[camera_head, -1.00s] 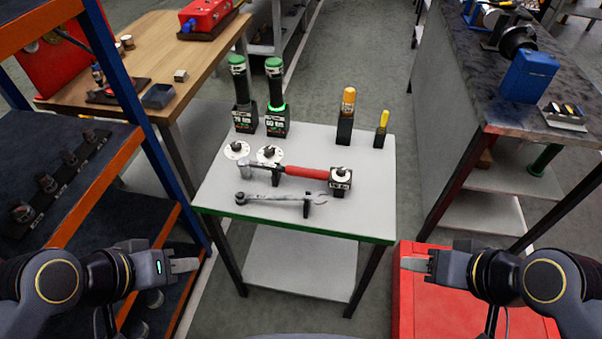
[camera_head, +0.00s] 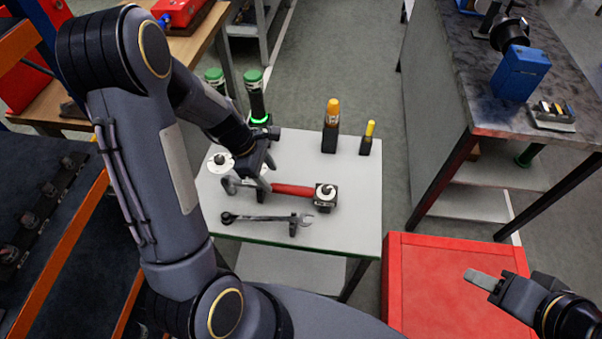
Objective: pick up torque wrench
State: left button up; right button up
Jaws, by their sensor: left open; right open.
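Two upright green-capped tools stand in dark holders at the table's back left, the left one (camera_head: 214,76) and the right one (camera_head: 254,85) with a lit green ring; my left arm partly hides them. A red-handled tool (camera_head: 292,190) with a grey metal head lies across the table, and a grey open-ended spanner (camera_head: 262,218) lies in front of it. I cannot tell for certain which is the torque wrench. My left gripper (camera_head: 263,181) is open, at the red-handled tool's grey end; contact is unclear. My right gripper (camera_head: 481,279) is open and empty, right of the table.
The pale table (camera_head: 350,215) also holds a dark block with a round top (camera_head: 325,196), a white disc (camera_head: 219,163) and orange (camera_head: 332,125) and yellow (camera_head: 369,137) handled tools. A red cabinet (camera_head: 440,265) stands at front right, a dark-topped bench (camera_head: 470,95) behind it.

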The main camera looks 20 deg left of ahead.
aim_at(280, 192)
pick_arm(q)
jog(key=shift+w+d+f, duration=0.1)
jog(key=shift+f, duration=0.3)
jog(key=x, duration=0.7)
jog(key=shift+s+d+f, duration=0.15)
jog(key=shift+s+f, duration=0.05)
jog(key=shift+s, duration=0.15)
jog(key=shift+r, duration=0.1)
grip_shut()
